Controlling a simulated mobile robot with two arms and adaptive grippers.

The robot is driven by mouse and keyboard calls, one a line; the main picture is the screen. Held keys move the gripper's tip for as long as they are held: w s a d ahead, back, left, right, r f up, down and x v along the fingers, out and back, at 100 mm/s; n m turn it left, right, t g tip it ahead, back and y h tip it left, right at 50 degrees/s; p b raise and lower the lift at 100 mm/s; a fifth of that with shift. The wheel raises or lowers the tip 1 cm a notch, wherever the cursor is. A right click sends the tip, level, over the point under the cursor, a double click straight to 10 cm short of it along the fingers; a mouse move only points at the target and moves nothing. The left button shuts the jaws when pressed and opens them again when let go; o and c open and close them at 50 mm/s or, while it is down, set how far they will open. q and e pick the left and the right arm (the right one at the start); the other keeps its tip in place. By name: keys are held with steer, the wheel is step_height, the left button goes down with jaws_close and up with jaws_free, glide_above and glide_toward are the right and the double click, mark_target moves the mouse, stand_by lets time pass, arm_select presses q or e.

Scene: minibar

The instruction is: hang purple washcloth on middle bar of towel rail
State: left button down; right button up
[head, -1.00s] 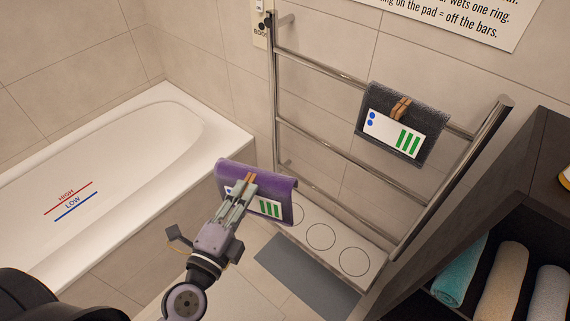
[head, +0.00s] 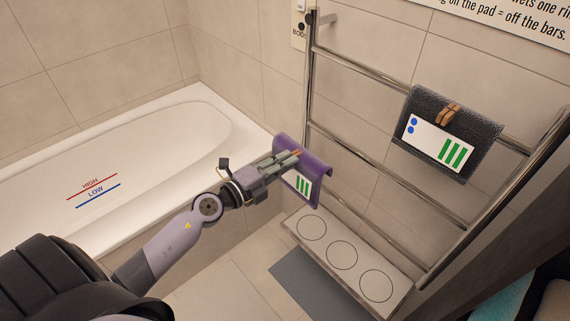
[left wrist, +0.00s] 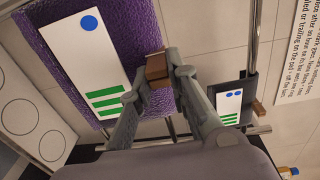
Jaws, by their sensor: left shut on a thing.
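The purple washcloth (head: 319,172) hangs folded in front of the left part of the towel rail (head: 309,90). It has a white card with green bars and a wooden clip, and fills the upper left of the left wrist view (left wrist: 122,30). My left gripper (head: 293,157) is shut on the clip (left wrist: 157,68) at the cloth's top. In the head view, the cloth overlaps the rail just below the left end of the middle bar (head: 385,172). I cannot tell whether it touches the rail. My right gripper is not in view.
A dark grey towel (head: 470,117) with a clip and card hangs on the top bar (head: 365,72). Below the rail are a pale ledge with three rings (head: 326,236) and a grey mat (head: 300,281). The bathtub (head: 150,120) is left; a dark shelf stands right.

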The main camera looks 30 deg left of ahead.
mark_target(303, 151)
arm_select(q)
steer(key=shift+w+d+r+p, duration=0.15)
steer(key=shift+w+p, duration=0.15)
steer(key=shift+w, duration=0.15)
steer(key=p+x, duration=0.1)
steer(key=x, duration=0.6)
steer(key=shift+w+r+p, duration=0.15)
steer(key=shift+w+p, duration=0.25)
steer(key=w+d+f+b, duration=0.2)
steer(key=w+f+b, duration=0.1)
steer(key=w, duration=0.3)
steer(key=shift+w+d+f+b, duration=0.3)
steer(key=shift+w+f+b, duration=0.05)
steer(key=shift+f, duration=0.15)
steer(key=c, duration=1.4)
jaws_free()
steer(key=shift+c, duration=0.2)
